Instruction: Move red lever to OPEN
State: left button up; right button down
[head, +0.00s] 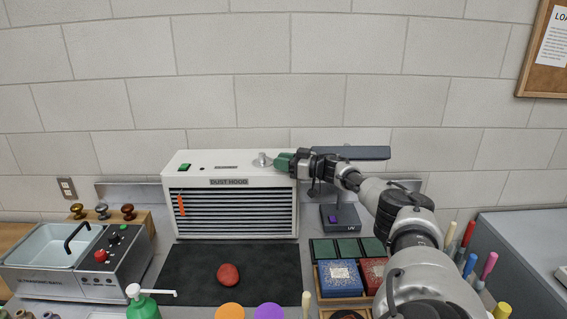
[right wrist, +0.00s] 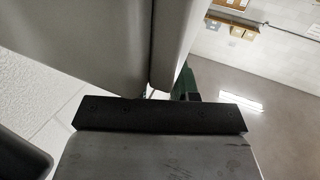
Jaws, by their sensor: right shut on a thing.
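The white dust hood (head: 172,214) stands against the wall, with a dark slatted front and a "DUST HOOD" label. A silver round fitting (head: 262,160) sits on its top at the right. A green handle (head: 283,160) lies right beside this fitting. My right gripper (head: 291,162) reaches in from the right and is shut on the green handle; part of the green also shows in the right wrist view (right wrist: 187,84). I see no clearly red lever at the gripper. A slim orange-red piece (head: 181,204) hangs at the hood front's left. No OPEN marking is readable. My left gripper is out of view.
A green switch (head: 184,167) is on the hood's top left. A dark mat (head: 190,265) with a red lump (head: 228,274) lies in front. An ultrasonic bath (head: 40,279) stands left. A lamp (head: 342,216) and boxes (head: 340,277) stand right, close under my right arm.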

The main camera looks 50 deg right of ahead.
jog(key=c, duration=1.3)
grip_release()
jog(key=shift+a+r, duration=0.1)
jog(key=o, duration=0.3)
jog(key=shift+w+a, duration=0.1)
jog(key=shift+w, duration=0.25)
jog(key=shift+o, duration=0.2)
jog(key=shift+s+d+f, duration=0.25)
jog(key=shift+s, duration=0.25)
jog(key=b+v, duration=0.4)
jog(key=v, duration=0.5)
jog(key=shift+s+b, duration=0.4)
jog(key=shift+r, duration=0.15)
